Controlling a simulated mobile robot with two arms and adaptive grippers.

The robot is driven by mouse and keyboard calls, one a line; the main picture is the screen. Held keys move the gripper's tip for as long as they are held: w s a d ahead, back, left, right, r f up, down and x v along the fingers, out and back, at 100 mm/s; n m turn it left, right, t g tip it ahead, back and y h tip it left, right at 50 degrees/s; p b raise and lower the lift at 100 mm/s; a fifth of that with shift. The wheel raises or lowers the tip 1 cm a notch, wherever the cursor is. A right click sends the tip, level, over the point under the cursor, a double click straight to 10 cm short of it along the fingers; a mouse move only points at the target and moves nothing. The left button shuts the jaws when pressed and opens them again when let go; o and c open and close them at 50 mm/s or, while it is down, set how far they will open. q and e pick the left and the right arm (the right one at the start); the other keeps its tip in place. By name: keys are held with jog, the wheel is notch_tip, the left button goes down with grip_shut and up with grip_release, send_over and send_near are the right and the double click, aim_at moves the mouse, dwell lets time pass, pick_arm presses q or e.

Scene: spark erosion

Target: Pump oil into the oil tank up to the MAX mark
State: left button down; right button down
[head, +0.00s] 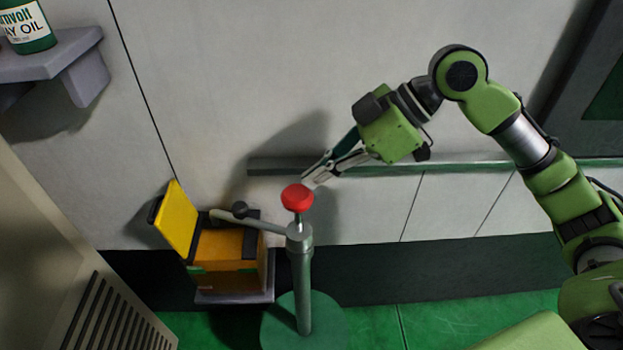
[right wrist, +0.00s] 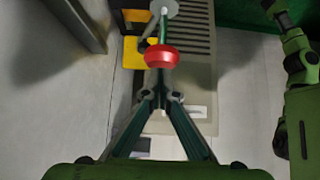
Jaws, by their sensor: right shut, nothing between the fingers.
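The pump (head: 303,285) stands upright on a round green base, with a red knob (head: 297,197) on top and a spout reaching left. The orange oil tank (head: 228,248) stands left of it with its yellow lid (head: 176,222) raised; the spout ends over the tank. The oil level and MAX mark cannot be made out. My right gripper (head: 308,184) is shut and empty, its fingertips close to the knob at its upper right. In the right wrist view the red knob (right wrist: 160,56) lies just beyond the fingertips (right wrist: 161,98); contact cannot be told. My left gripper is not in view.
A green oil can (head: 27,28) stands on a grey wall shelf (head: 60,52) at the upper left. A rail (head: 450,165) runs along the wall behind the gripper. A beige vented cabinet (head: 60,260) is at the lower left.

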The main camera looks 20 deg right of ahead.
jog(key=v, duration=0.7)
jog(key=shift+r+b, duration=0.15)
jog(key=shift+b, duration=0.15)
jog(key=shift+d, duration=0.15)
dwell(0.9)
jog(key=w+a+r+g+h+p, duration=0.1)
jog(key=a+r+h+p, duration=0.4)
jog(key=r+p, duration=0.1)
jog(key=shift+w+a+r+g+h+p, duration=0.2)
jog(key=shift+r+g+h+p, duration=0.1)
jog(key=shift+r, duration=0.5)
jog(key=shift+d, duration=0.1)
